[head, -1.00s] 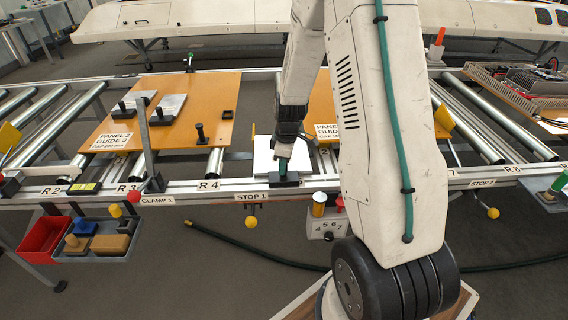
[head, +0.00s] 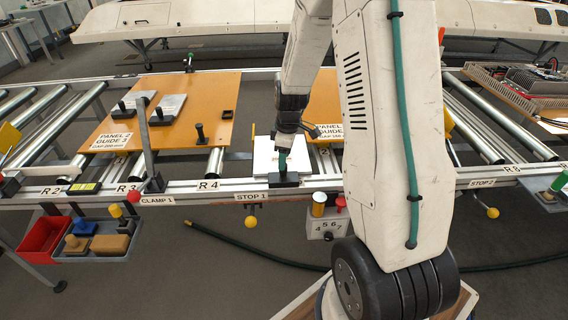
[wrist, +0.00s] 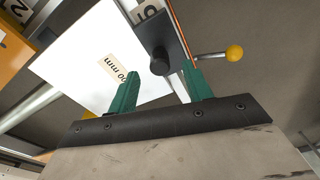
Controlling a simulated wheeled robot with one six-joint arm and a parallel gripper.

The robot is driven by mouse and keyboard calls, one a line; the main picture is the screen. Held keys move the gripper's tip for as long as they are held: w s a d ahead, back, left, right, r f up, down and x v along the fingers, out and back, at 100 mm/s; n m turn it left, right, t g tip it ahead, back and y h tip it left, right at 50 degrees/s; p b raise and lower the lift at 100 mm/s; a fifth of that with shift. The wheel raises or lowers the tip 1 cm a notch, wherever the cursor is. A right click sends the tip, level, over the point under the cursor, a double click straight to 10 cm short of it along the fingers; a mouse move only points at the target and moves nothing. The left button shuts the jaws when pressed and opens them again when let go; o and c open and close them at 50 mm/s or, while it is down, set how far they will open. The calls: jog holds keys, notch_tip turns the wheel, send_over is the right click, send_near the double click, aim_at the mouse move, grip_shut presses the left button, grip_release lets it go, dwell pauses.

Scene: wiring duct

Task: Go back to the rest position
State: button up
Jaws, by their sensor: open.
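My gripper (wrist: 163,90) has two green fingers. They are spread apart with nothing held between them in the wrist view. In the head view my gripper (head: 282,160) hangs over the conveyor frame near STOP 1, close to a dark block (head: 285,180) on the rail. In the wrist view a dark plate with a round black knob (wrist: 160,62) lies beyond the fingertips. A white plate (wrist: 90,55) with a printed label is at its left. Whether the fingers touch the block cannot be told.
Panel 2 (head: 215,108), an orange board with black posts, lies on the rollers at left. Another orange panel (head: 322,95) is partly hidden behind my arm. A red bin (head: 43,236) and a grey tray (head: 75,250) hang at front left. A yellow-knobbed lever (wrist: 234,53) sticks out near my gripper.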

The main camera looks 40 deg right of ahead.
notch_tip(320, 180, up, 4)
jog(key=shift+s+d+r, duration=0.1)
jog(key=shift+s, duration=0.05)
jog(key=shift+s+m, duration=0.2)
jog(key=shift+m, duration=0.3)
jog(key=s+a+r+m, duration=0.3)
jog(key=s+a+r, duration=0.5)
jog(key=s, duration=0.5)
jog(key=s+a+r+m, duration=0.4)
jog(key=s+a+r, duration=0.5)
jog(key=s+r, duration=0.3)
jog(key=shift+s+r+t+h, duration=0.25)
jog(key=shift+s+t+h, duration=0.05)
jog(key=shift+s, duration=0.3)
